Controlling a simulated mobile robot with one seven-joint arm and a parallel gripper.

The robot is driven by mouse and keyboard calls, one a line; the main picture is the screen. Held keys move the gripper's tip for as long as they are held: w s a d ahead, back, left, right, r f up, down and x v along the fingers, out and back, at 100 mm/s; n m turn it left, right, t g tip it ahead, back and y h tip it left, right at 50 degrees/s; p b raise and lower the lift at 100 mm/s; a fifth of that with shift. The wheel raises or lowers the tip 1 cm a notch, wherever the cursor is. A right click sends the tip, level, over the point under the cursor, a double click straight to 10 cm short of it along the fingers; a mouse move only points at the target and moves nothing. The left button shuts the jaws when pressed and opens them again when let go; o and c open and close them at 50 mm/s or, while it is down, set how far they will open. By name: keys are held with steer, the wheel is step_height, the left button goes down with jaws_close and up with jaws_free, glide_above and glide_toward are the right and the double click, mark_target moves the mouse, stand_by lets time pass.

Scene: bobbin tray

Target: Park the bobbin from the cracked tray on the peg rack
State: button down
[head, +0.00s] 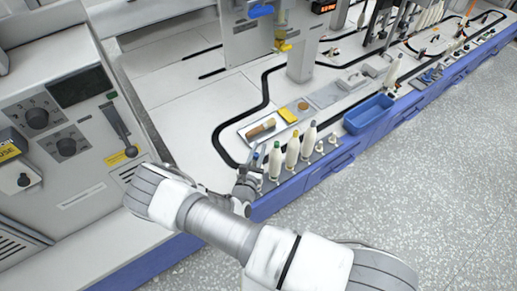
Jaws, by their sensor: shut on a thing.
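My gripper (253,174) is low over the blue-edged bench, at the left end of the peg rack (299,173). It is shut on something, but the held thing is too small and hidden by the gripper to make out. White bobbins with coloured tips stand upright on the rack: a green-tipped one (275,160) close to the right of my gripper, then another (292,151) and another (308,141). Behind the rack lies a pale tray (247,131) with a brown cylinder (263,128) in it. I cannot see a crack.
Bare pegs (332,142) show at the rack's right end. A blue bin (369,114) stands to the right on the bench. A control panel (62,130) rises at left; the floor (420,190) is clear.

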steer(key=c, duration=1)
jaws_free()
steer(key=shift+p+v, duration=1.1)
steer(key=shift+v, duration=4.4)
steer(key=shift+r, duration=0.1)
